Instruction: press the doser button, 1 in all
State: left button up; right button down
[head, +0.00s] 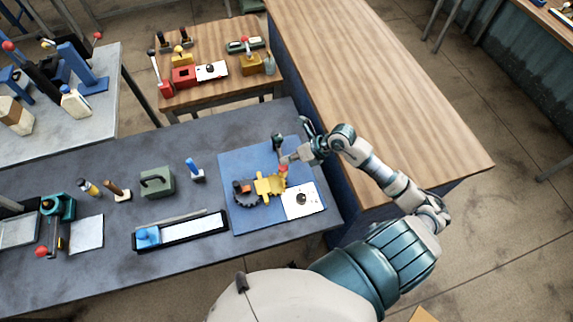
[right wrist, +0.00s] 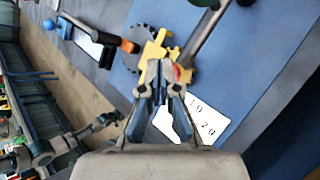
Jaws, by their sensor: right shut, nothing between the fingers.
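The doser is a yellow device (head: 268,185) on a blue mat, with a red button-like part (head: 284,169) at its upper right. It also shows in the right wrist view as a yellow body (right wrist: 152,50), with the red part (right wrist: 179,72) just right of my fingertips. My right gripper (head: 287,160) is shut and empty, right at the red part. Its fingertips (right wrist: 160,66) partly hide the doser; I cannot tell whether they touch the button.
The blue mat (head: 236,160) also holds a white dial card (head: 312,188) with a black knob and a dark upright lever (head: 277,142). A green box (head: 156,181), a blue-handled tool (head: 194,170) and a long tray (head: 200,226) stand to the left. The wooden table (head: 370,80) behind is clear.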

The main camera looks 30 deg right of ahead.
jog(key=shift+a+r, duration=0.15)
jog(key=shift+a, duration=0.8)
jog(key=shift+f+b, duration=0.35)
jog(key=shift+d+f, duration=0.1)
jog(key=shift+d, duration=0.8)
jog(key=shift+a, duration=0.15)
jog(key=shift+a+f, duration=0.1)
jog(key=shift+a, duration=0.3)
jog(key=shift+a+f, duration=0.1)
jog(key=shift+a, duration=0.05)
jog(key=shift+d+f+b, duration=0.25)
jog(key=shift+d+b, duration=0.1)
jog(key=shift+d, duration=0.15)
jog(key=shift+a+r+p, duration=0.35)
jog(key=shift+a+r, duration=0.05)
jog(key=shift+r, duration=0.05)
jog(key=shift+a+r+p, duration=0.2)
jog(key=shift+r+p, duration=0.25)
jog(key=shift+r, duration=0.15)
pick_arm(q)
jog(key=shift+a, duration=1.05)
